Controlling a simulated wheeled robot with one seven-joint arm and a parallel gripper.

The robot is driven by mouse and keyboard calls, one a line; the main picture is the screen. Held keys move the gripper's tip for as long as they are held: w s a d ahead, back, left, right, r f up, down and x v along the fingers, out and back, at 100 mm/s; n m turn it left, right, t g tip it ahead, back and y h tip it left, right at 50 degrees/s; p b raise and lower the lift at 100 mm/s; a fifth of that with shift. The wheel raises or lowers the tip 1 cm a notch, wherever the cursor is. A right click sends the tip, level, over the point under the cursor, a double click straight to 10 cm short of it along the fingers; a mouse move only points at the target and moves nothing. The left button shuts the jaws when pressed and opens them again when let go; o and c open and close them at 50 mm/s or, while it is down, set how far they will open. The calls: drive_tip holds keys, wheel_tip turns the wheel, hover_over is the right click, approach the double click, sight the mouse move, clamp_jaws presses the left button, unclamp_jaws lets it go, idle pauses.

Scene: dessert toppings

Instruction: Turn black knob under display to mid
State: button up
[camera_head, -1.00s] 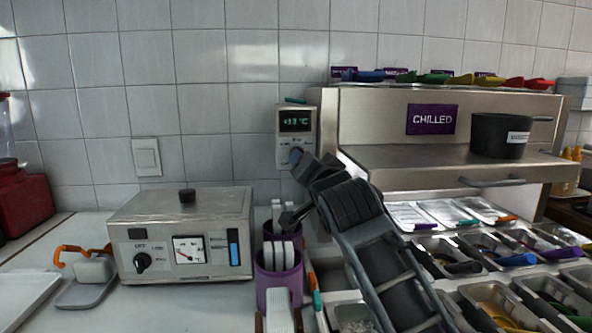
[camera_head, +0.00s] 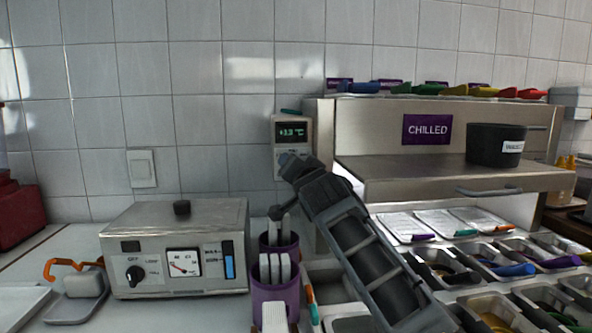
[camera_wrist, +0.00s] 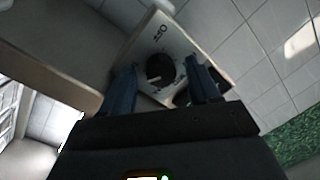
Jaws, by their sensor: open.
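The controller box (camera_head: 307,130) with the lit display (camera_head: 291,132) hangs on the tiled wall left of the chilled cabinet. Its black knob (camera_wrist: 160,69) shows in the wrist view on the pale panel, near an "OFF" mark; its pointer direction is too dark to read. My gripper (camera_head: 289,163) is at the lower part of the box and hides the knob in the head view. In the wrist view my gripper (camera_wrist: 161,77) is open, with one bluish finger on each side of the knob. I cannot tell whether the fingers touch it.
The steel shelf (camera_head: 450,172) of the chilled cabinet lies close right of my arm. Purple cups (camera_head: 275,300) with pale-handled tools stand below. A metal appliance (camera_head: 175,245) with another black knob (camera_head: 135,273) sits lower left. Bare wall is left of the box.

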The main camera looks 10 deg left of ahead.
drive_tip(key=c, duration=1)
drive_tip(key=shift+c, duration=0.2)
drive_tip(key=n+h+p, duration=0.1)
drive_tip(key=n+p, duration=0.2)
drive_tip(key=n, duration=0.4)
drive_tip(key=n+h+p, duration=0.1)
drive_tip(key=n+p, duration=0.2)
drive_tip(key=n, duration=0.4)
drive_tip(key=n+h+p, duration=0.1)
drive_tip(key=n+p, duration=0.2)
drive_tip(key=n, duration=0.5)
drive_tip(key=shift+a+r, duration=0.1)
drive_tip(key=shift+r, duration=0.1)
idle(0.5)
